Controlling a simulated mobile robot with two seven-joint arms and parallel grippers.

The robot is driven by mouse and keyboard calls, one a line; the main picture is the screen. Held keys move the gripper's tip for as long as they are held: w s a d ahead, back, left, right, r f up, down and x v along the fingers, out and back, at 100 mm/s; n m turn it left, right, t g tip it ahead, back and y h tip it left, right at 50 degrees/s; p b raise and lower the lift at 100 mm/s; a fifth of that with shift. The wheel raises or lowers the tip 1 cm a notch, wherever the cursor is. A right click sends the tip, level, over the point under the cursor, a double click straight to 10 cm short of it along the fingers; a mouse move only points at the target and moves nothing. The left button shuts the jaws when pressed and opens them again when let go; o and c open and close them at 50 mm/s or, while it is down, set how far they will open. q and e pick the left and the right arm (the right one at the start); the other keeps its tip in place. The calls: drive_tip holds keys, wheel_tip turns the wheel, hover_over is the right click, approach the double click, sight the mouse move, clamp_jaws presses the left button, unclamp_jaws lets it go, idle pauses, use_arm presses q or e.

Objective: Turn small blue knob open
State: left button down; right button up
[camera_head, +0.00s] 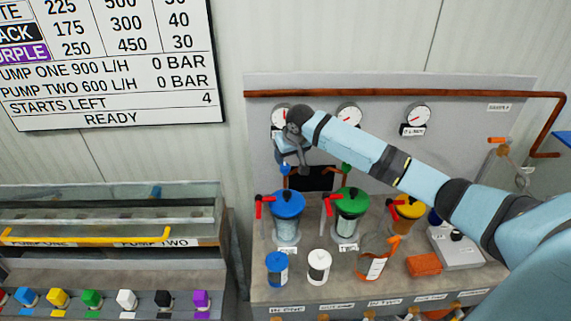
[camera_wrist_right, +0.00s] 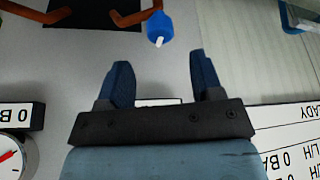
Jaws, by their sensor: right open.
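The small blue knob (camera_head: 284,169) is on the back panel above the blue-lidded vessel, partly behind my right gripper (camera_head: 293,160). In the right wrist view the blue knob (camera_wrist_right: 159,27) shows a short white pointer or tip. It lies just beyond my right fingertips (camera_wrist_right: 160,62), roughly centred between them. The fingers are open, empty and apart from the knob. My left gripper is not in view.
The blue-lidded vessel (camera_head: 287,213) and green-lidded vessel (camera_head: 350,205) stand below on the bench, with red handles beside them. Gauges (camera_head: 416,116) line the panel. A green knob (camera_head: 346,168) is to the right.

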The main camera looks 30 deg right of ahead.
sight(285, 166)
drive_tip(key=x, duration=0.6)
drive_tip(key=shift+w+f, duration=0.15)
drive_tip(key=shift+f, duration=0.1)
drive_tip(key=shift+p, duration=0.3)
drive_tip(key=c, duration=0.9)
